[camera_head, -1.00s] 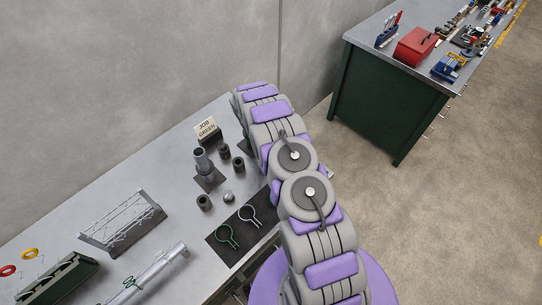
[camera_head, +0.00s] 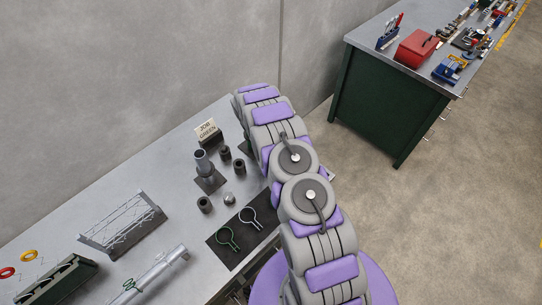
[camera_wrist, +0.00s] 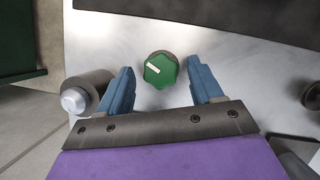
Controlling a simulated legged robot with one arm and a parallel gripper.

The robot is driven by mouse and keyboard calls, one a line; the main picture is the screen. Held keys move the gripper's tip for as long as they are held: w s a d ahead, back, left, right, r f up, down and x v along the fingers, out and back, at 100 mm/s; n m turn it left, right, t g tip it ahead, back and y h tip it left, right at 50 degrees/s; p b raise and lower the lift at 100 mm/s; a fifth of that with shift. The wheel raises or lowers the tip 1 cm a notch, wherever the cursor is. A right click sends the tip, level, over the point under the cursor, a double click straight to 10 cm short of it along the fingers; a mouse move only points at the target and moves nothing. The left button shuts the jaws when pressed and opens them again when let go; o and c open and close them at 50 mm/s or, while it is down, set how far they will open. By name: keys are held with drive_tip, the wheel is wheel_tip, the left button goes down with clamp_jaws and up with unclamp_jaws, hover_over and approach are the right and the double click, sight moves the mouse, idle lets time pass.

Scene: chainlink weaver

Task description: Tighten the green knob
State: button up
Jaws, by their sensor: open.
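The green knob (camera_wrist: 160,70) shows in the wrist view, lobed, with a white pointer mark on its top. It sits on the grey metal bench top (camera_wrist: 225,45). My gripper (camera_wrist: 160,80) is open, with one blue finger on each side of the knob and clear gaps between. The fingers do not appear to touch it. In the head view my arm hides the knob and my gripper.
A dark cylinder with a pale tip (camera_wrist: 88,93) stands close outside the left finger. In the head view, a "JOB GREEN" sign (camera_head: 206,130), an upright grey post (camera_head: 202,162), dark cylinders and a black mat (camera_head: 225,255) with two ring clips occupy the bench.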

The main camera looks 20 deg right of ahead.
drive_tip(key=b+v, duration=0.1)
drive_tip(key=v, duration=1.6)
drive_tip(key=shift+w+a+r, duration=0.1)
drive_tip(key=shift+a, duration=0.1)
